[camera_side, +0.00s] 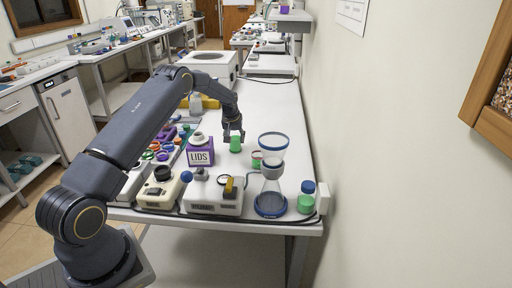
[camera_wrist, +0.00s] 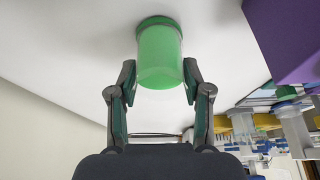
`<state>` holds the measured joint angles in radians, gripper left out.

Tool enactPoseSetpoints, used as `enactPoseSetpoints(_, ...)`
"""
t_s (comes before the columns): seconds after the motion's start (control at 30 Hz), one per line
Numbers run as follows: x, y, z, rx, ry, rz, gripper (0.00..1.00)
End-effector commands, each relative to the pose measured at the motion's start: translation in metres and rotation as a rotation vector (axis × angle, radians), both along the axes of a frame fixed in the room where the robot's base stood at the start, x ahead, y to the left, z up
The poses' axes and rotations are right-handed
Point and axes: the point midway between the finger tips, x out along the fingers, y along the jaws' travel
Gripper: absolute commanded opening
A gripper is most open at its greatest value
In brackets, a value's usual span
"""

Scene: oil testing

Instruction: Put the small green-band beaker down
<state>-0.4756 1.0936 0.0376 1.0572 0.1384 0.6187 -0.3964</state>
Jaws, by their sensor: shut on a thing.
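The small green-band beaker (camera_side: 235,144) is between the fingers of my gripper (camera_side: 233,132), over the white bench. In the wrist view the beaker (camera_wrist: 158,52) looks green and translucent with a darker green rim. The two fingers of my gripper (camera_wrist: 159,78) are shut on its sides. Whether its base touches the bench top cannot be told. The fingers cover part of it in the side view.
A purple LIDS box (camera_side: 200,156) stands left of the beaker. A small red-rimmed container (camera_side: 257,154), a blue-rimmed glass vessel (camera_side: 271,182) and a blue-capped bottle (camera_side: 306,203) stand to the right and nearer. The bench (camera_side: 267,105) behind is mostly clear.

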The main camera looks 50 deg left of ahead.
Motion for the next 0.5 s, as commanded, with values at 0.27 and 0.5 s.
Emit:
enactPoseSetpoints(0.27, 0.0, -0.0003, -0.0025, -0.001, 0.001, 0.0, 0.52)
enactPoseSetpoints(0.5, 0.0, -0.0003, -0.0021, 0.0, 0.0, 0.0, 0.74)
